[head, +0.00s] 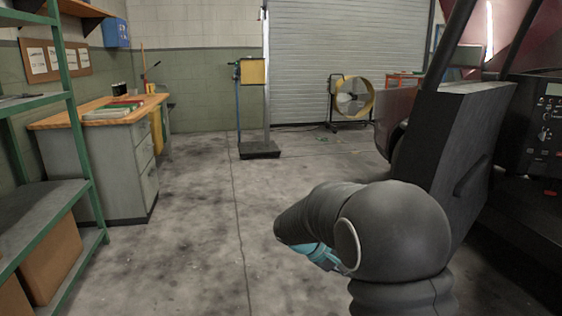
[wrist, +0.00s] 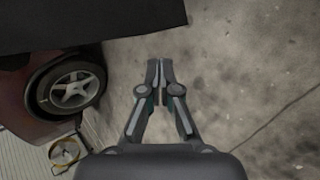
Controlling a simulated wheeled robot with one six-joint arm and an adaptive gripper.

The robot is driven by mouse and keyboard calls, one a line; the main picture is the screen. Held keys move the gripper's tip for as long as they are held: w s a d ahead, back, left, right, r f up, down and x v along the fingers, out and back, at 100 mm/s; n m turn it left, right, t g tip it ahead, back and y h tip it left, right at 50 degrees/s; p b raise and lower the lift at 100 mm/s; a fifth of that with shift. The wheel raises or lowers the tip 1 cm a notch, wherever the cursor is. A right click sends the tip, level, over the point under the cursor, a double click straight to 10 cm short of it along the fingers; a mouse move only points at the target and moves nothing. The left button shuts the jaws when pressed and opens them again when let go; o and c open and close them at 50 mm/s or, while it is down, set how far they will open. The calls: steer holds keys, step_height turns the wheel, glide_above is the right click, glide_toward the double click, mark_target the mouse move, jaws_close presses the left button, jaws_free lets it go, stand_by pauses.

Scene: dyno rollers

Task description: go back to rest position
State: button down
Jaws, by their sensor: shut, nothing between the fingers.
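My gripper (wrist: 160,64) shows in the wrist view, with its two fingers together at the tips and nothing between them. It hangs over bare concrete floor (wrist: 215,75). In the head view my dark arm is bent at the lower right. A teal part of the gripper (head: 322,257) shows beneath the arm there, and the fingertips are hidden.
A red vehicle's wheel (wrist: 72,90) and a dark panel (wrist: 100,22) lie left and above in the wrist view. A dark cabinet (head: 455,150) stands close right. Green shelving (head: 75,130) and a workbench (head: 125,165) stand left. The middle floor (head: 215,215) is clear.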

steer(key=s+a+r+m+t+y+p, duration=0.1)
steer(key=s+r+m+t+y, duration=0.1)
steer(key=s, duration=1.2)
steer(key=s+a+r+m+t+y, duration=0.1)
steer(key=s+r+m+y, duration=0.3)
steer(key=s, duration=1.1)
step_height(320, 180, up, 6)
steer(key=t+y, duration=0.1)
steer(key=y, duration=0.2)
steer(key=shift+s+a+f+p, duration=0.2)
steer(key=shift+s+p, duration=0.05)
steer(key=shift+p, duration=0.1)
